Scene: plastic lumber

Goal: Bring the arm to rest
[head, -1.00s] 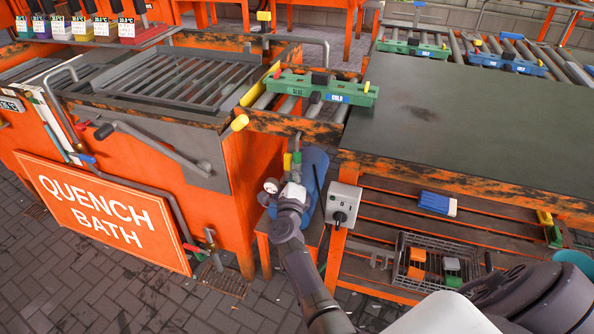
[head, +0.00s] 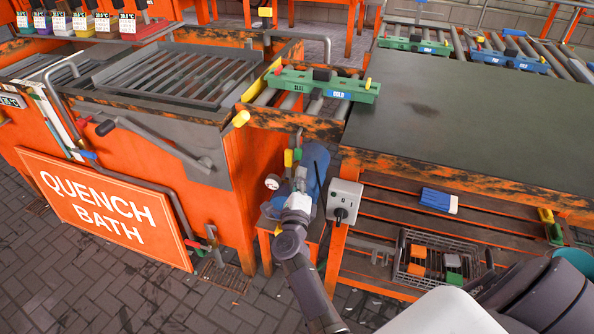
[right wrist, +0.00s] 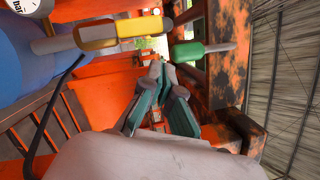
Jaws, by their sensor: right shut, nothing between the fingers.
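My right arm reaches up from the bottom of the head view. Its gripper (head: 301,182) is in front of a blue tank (head: 316,166) that stands on a small orange stand between the quench bath and the work table. In the right wrist view the gripper's teal fingers (right wrist: 163,78) are together with nothing between them. The tank shows at the left there. A yellow handle (right wrist: 97,36) and a green handle (right wrist: 187,51) lie just beyond the fingertips; I cannot tell whether they touch. My left gripper is not in view.
The orange quench bath (head: 238,190) stands left, the dark-topped table (head: 450,120) right. A grey switch box (head: 344,200) is on the table's leg, close to my right arm. A wire basket (head: 432,285) with blocks sits on the lower shelf. Paved floor is free at lower left.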

